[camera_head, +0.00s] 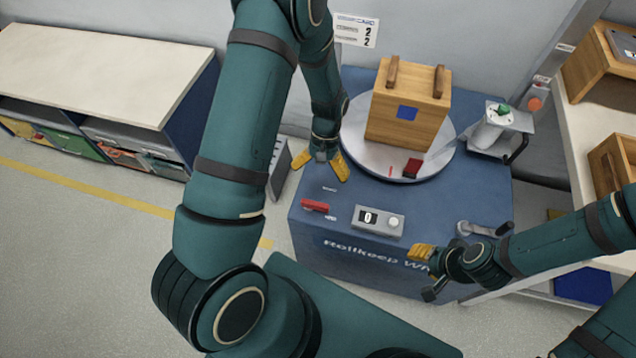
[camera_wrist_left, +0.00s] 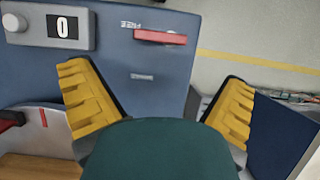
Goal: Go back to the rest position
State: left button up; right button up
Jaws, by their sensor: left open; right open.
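My left gripper (camera_head: 321,163) is open and empty, its yellow fingers spread, over the left edge of the blue cabinet (camera_head: 345,278) beside the round turntable (camera_head: 355,120). In the left wrist view, the open left gripper (camera_wrist_left: 160,105) has nothing between its fingers. My right gripper (camera_head: 422,258) is at the front right of the cabinet, below the crank handle; I see nothing held in it. A wooden box (camera_head: 408,118) with two bar handles and a blue square stands upright on the turntable, apart from both grippers.
A grey counter showing 0 (camera_head: 365,220) and a red lever (camera_head: 315,205) are on the cabinet front. A clamp with a green knob (camera_head: 500,128) stands right of the turntable. Shelving (camera_head: 590,120) is at right, a low bench (camera_head: 110,60) at left. Open floor (camera_head: 90,250) lies at lower left.

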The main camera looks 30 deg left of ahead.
pick_arm(q)
jog(key=shift+w+r, duration=0.1)
jog(key=shift+r, duration=0.15)
dwell(0.4)
